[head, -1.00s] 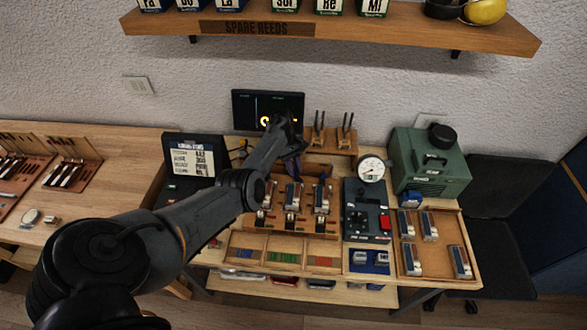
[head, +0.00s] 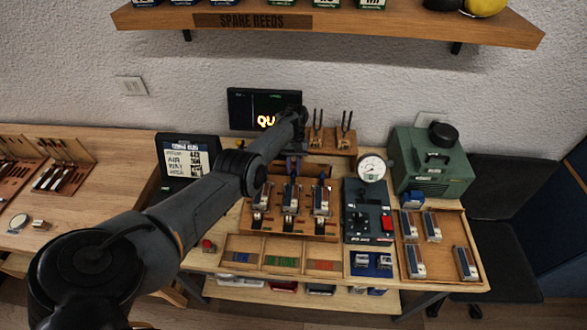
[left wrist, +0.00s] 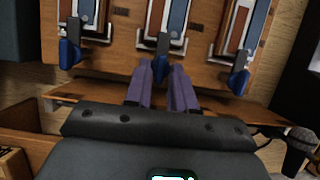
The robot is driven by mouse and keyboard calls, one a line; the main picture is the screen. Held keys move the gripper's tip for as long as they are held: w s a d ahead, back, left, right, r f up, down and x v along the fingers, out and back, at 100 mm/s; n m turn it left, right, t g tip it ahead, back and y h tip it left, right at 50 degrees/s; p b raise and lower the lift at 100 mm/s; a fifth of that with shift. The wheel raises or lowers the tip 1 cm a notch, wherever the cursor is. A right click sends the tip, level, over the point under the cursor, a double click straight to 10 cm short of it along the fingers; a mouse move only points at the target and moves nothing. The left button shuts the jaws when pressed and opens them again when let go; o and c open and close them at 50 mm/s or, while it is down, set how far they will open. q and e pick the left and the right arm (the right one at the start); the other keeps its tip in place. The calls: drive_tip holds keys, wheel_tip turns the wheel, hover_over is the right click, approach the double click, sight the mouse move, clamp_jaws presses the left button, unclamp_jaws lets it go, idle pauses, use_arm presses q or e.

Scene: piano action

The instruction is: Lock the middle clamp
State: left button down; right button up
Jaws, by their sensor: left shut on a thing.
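Three clamps stand in a row on a wooden board (head: 245,226). The middle clamp (head: 291,197) is between the left clamp (head: 261,197) and the right clamp (head: 321,199). In the left wrist view, each has a blue lever at its end; the middle lever (left wrist: 163,44) is at the tips of my left gripper (left wrist: 163,66). The gripper's purple fingers are close together and shut on that lever, which they partly hide. In the head view, my left gripper (head: 293,166) reaches the far end of the middle clamp. My right gripper is out of view.
A dark control box (head: 368,211) and a tray of metal parts (head: 440,252) are on the right. Tuning forks (head: 331,130) and a monitor (head: 265,109) stand behind the board. Compartments with coloured pieces (head: 282,259) lie in front.

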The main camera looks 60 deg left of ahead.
use_arm(q)
drive_tip(key=shift+f, duration=0.1)
idle(0.4)
drive_tip(key=c, duration=1.2)
unclamp_jaws()
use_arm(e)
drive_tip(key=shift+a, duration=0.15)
use_arm(q)
drive_tip(key=shift+o, duration=0.2)
